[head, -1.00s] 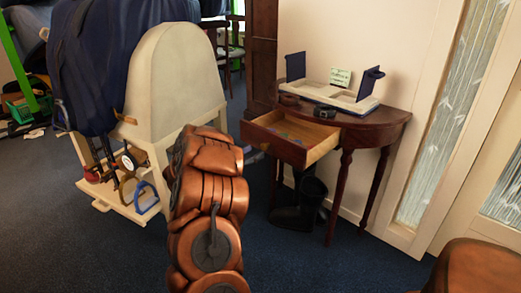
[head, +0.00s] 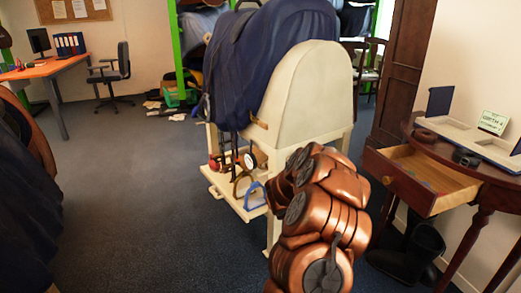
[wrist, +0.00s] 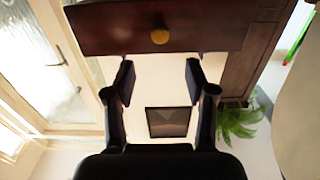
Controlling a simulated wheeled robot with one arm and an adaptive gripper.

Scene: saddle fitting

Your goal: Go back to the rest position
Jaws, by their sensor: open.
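My gripper (wrist: 159,78) shows in the wrist view. Its two dark fingers stand apart with nothing between them. Beyond the fingertips, at the top of that view, is a dark wooden drawer front with a round brass knob (wrist: 160,36); the fingers look apart from the knob. In the head view my copper-coloured arm is bent in the lower middle, and the gripper end is hidden.
A cream saddle stand (head: 308,95) with a dark blue cover stands just behind my arm, its low shelf holding tack. A black boot-like object (head: 405,250) is under the table. Open carpet (head: 140,190) lies left, towards an orange desk (head: 50,70) and office chair (head: 113,75).

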